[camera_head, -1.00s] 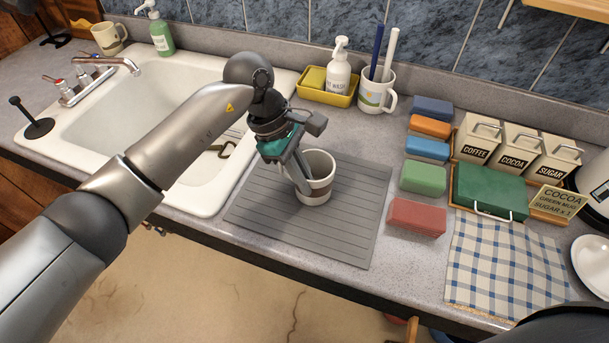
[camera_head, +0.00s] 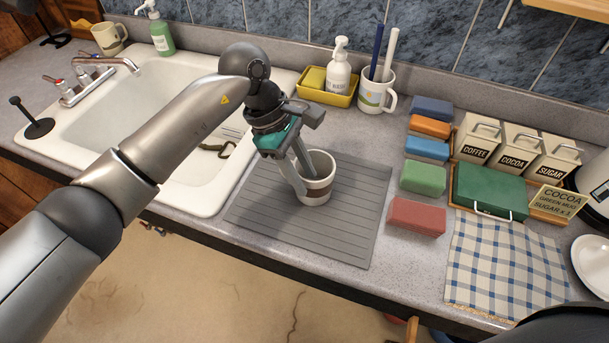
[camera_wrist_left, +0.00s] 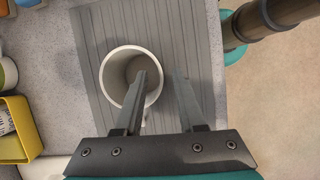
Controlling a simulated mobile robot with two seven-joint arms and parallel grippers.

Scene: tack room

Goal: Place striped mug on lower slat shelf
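The striped mug (camera_head: 318,192), white with a brown band, stands upright on the grey ribbed mat. It also shows from above in the wrist view (camera_wrist_left: 108,88), and looks empty. Its handle is not clearly visible. I cannot tell whether either finger touches the mug. My right gripper is not in view. The lower slat shelf cannot be made out.
The ribbed mat (camera_head: 350,235) lies right of the sink (camera_head: 95,125). A yellow tray (camera_head: 343,100) and a mug with brushes (camera_head: 372,98) stand behind. Several sponges (camera_head: 424,178), canisters (camera_head: 517,150) and a checked cloth (camera_head: 505,265) are to the right. A wooden shelf edge (camera_head: 568,7) shows at top right.

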